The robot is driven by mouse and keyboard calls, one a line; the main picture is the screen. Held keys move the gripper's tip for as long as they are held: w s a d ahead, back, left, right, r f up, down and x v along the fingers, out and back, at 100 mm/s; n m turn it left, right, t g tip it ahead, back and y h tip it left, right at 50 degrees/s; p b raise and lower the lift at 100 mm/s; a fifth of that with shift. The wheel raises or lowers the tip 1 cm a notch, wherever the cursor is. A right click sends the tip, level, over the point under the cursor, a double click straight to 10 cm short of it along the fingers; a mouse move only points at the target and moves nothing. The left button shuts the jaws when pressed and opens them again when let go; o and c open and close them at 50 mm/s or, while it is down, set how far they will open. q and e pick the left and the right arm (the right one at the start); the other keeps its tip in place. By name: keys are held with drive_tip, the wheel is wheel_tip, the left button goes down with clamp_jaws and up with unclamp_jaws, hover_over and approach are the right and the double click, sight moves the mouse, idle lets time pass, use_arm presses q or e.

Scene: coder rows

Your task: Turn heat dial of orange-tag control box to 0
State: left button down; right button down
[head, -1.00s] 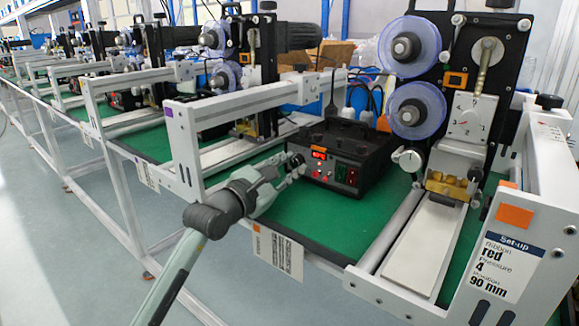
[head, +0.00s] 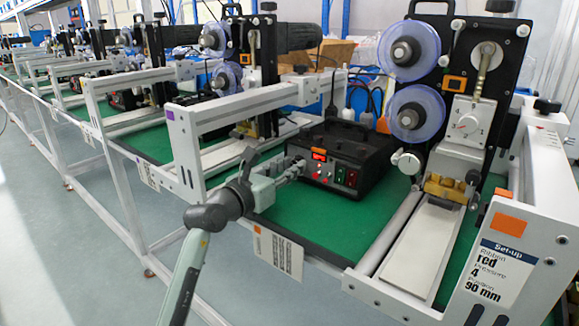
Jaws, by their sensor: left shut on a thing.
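The black control box (head: 372,158) stands on the green bench mat, with a lit red display (head: 319,155), small red buttons and rocker switches on its front. My left gripper (head: 301,167) comes in from the left and is shut at the left end of the front panel, on the heat dial. The fingers cover the dial, so its pointer and scale cannot be read.
White frame rails (head: 235,111) flank the bay. A set-up card (head: 500,268) hangs at the right. Green mat (head: 325,222) is clear in front of the box.

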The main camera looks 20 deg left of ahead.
use_arm(q)
drive_tip(key=n, duration=0.9)
drive_tip(key=n+h, duration=0.1)
drive_tip(key=n, duration=0.2)
drive_tip(key=shift+a+g, duration=0.15)
drive_tip(key=shift+g, duration=0.15)
drive_tip(key=shift+n, duration=0.3)
drive_tip(key=c, duration=1.3)
unclamp_jaws()
